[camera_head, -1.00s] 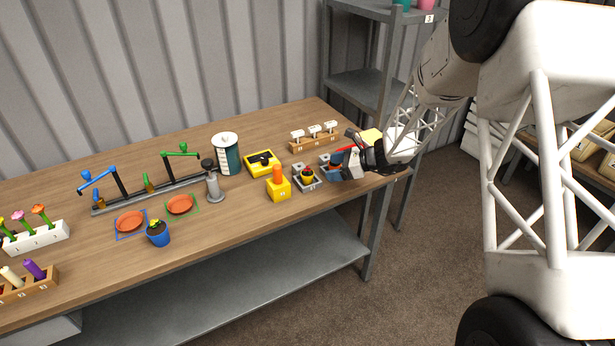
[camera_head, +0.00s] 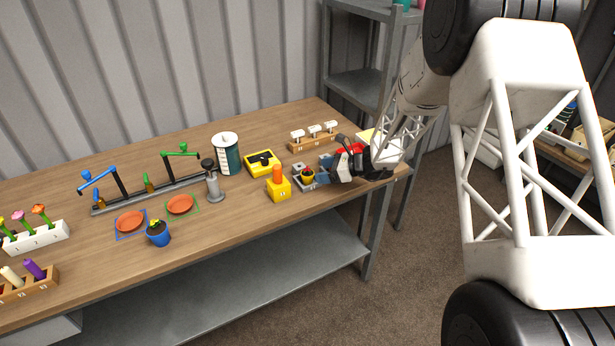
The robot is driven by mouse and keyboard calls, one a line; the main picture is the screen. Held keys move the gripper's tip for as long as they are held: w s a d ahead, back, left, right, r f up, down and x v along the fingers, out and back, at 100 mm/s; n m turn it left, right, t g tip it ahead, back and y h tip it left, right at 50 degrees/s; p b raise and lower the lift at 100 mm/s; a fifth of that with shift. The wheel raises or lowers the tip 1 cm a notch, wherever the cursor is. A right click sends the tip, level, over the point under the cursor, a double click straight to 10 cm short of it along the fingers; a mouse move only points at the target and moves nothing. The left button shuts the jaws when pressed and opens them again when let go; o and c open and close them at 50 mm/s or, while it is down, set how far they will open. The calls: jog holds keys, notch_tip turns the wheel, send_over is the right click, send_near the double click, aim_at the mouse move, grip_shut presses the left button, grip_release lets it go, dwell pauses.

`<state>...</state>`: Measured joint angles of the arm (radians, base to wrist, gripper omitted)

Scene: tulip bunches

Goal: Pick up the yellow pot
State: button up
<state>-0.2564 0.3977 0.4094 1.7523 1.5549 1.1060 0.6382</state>
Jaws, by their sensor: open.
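The small yellow pot (camera_head: 308,179), with something red and dark at its top, stands upright in a grey tray (camera_head: 299,187) near the right end of the workbench. My gripper (camera_head: 334,168) is just right of the pot, low over the tray's right side, apart from the pot and empty as far as I can see. Its jaws are open, with red and dark parts showing. The gripper hides the right part of the tray, where a bluish-grey part shows.
A yellow block with an orange peg (camera_head: 278,188) stands close left of the tray. A yellow box with a black top (camera_head: 262,164) and a wooden rack with white-topped pieces (camera_head: 314,142) stand behind. A blue pot (camera_head: 158,234) is farther left. The bench's front edge is near.

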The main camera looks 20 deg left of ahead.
aim_at(311, 170)
jog(key=shift+a+f, duration=0.1)
jog(key=shift+a, duration=0.1)
jog(key=shift+x, duration=2.55)
jog(key=shift+s+f, duration=0.1)
jog(key=c, duration=1)
jog(key=shift+r, duration=0.2)
jog(key=shift+r, duration=0.45)
jog(key=shift+s+d+r, duration=0.1)
jog(key=shift+s+r, duration=0.05)
jog(key=shift+r, duration=0.45)
jog(key=shift+s+d+r, duration=0.1)
jog(key=shift+r, duration=0.5)
jog(key=s+d+r, duration=0.1)
jog(key=s+d, duration=0.6)
jog(key=s, duration=0.6)
jog(key=shift+s+r, duration=0.15)
jog(key=shift+s, duration=0.2)
